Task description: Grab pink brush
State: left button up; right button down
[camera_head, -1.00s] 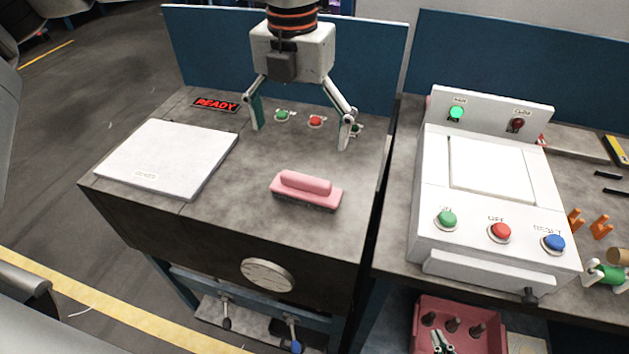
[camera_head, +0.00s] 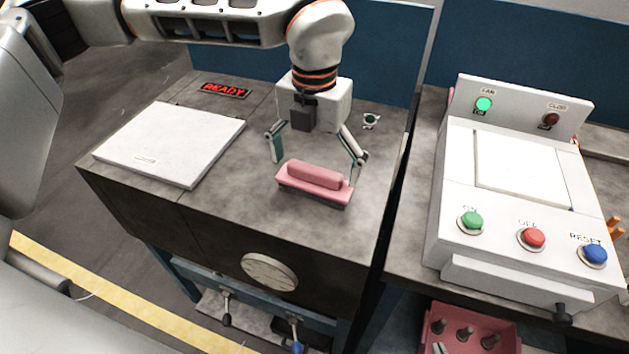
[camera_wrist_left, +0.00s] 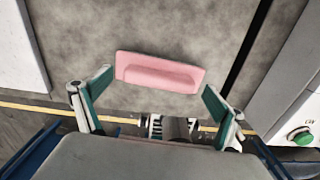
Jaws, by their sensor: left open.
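The pink brush (camera_head: 316,181) lies on the grey worktop, its raised handle on top and dark bristles beneath. It also shows in the left wrist view (camera_wrist_left: 160,73), between and a little beyond the fingertips. My left gripper (camera_head: 316,158) is open above the brush, with one finger near each end of it. In the left wrist view the gripper's green-padded fingers (camera_wrist_left: 158,84) stand wide apart on either side. Whether a finger touches the brush I cannot tell. My right gripper is not clearly seen.
A white panel (camera_head: 170,144) lies on the worktop to the left, below a red READY sign (camera_head: 225,90). A white control box (camera_head: 510,200) with coloured buttons stands on the right-hand table, across a narrow gap. A pink bin (camera_head: 470,335) is below. The worktop in front of the brush is clear.

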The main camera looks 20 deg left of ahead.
pick_arm(q)
jog(key=shift+f, duration=0.5)
jog(key=c, duration=1.3)
jog(key=shift+r, duration=0.15)
